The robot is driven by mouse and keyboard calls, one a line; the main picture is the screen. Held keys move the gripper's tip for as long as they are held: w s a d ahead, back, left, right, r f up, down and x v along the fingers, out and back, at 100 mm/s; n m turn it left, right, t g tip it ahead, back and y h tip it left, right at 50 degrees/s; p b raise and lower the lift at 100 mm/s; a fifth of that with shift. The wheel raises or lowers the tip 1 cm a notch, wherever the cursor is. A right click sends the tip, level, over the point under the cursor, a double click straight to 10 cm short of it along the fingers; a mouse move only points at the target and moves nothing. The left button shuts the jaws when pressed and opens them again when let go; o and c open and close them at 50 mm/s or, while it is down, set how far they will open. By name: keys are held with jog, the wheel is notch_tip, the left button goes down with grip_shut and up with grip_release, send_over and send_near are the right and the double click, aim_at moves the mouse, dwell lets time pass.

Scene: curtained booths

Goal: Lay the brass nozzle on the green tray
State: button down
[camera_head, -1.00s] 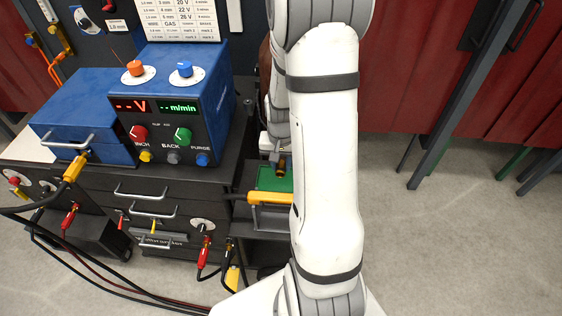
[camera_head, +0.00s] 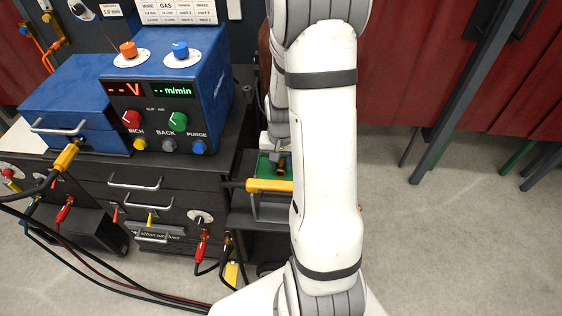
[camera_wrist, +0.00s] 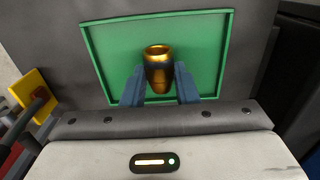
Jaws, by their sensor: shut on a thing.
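The brass nozzle (camera_wrist: 158,62) is between the two blue-grey fingers of my gripper (camera_wrist: 160,88) in the wrist view. My gripper is shut on it. Behind the nozzle in that view is the green tray (camera_wrist: 102,52), a flat rectangle with a raised rim. The nozzle lies within the tray's outline; I cannot tell whether it touches the tray. In the head view the green tray (camera_head: 264,168) shows only in part, beside my arm. The nozzle and fingertips are mostly hidden there.
A yellow-handled grey part (camera_head: 268,186) stands in front of the tray. A blue welding unit (camera_head: 168,100) with knobs and a blue box (camera_head: 80,105) stand left on a dark drawer cabinet (camera_head: 130,180). Cables hang at the lower left. The floor right of my arm is open.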

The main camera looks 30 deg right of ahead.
aim_at(281, 164)
jog(key=c, duration=1.1)
grip_release()
jog(key=shift+o, duration=0.2)
jog(key=shift+r, duration=0.1)
notch_tip(281, 164, up, 7)
jog(key=shift+f, duration=0.1)
jog(key=shift+r, duration=0.5)
jog(key=s+a+r+n+t, duration=0.3)
jog(key=s+a+r+n, duration=0.3)
jog(key=s+a+r, duration=0.6)
jog(key=shift+s+a+r+n, duration=0.25)
jog(key=shift+s+r+n, duration=0.15)
jog(key=shift+s+r, duration=0.15)
